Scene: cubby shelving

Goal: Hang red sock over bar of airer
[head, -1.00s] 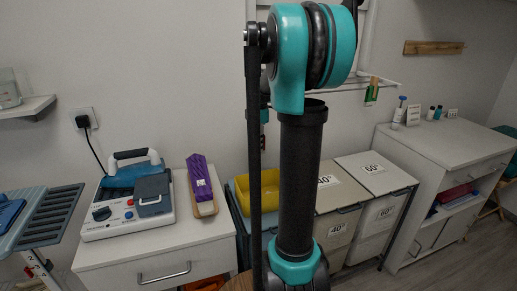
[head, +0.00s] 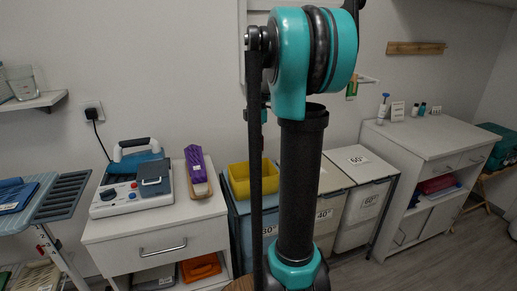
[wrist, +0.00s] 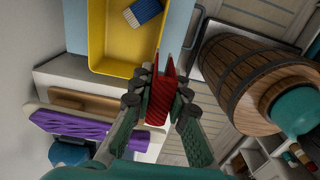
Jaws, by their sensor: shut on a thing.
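The red sock (wrist: 158,103) is in my gripper (wrist: 161,80) in the wrist view. The jaws are closed on it from both sides, and narrow red ends stick out past the fingertips. The gripper and sock do not show in the head view.
A yellow tub (wrist: 108,60) with a blue item lies beyond the fingertips in the wrist view. An iron station (head: 131,190) and purple item (head: 196,163) stand on a white cabinet (head: 158,237). Lidded bins (head: 358,163) and another cabinet (head: 428,138) stand right. Floor shows lower right.

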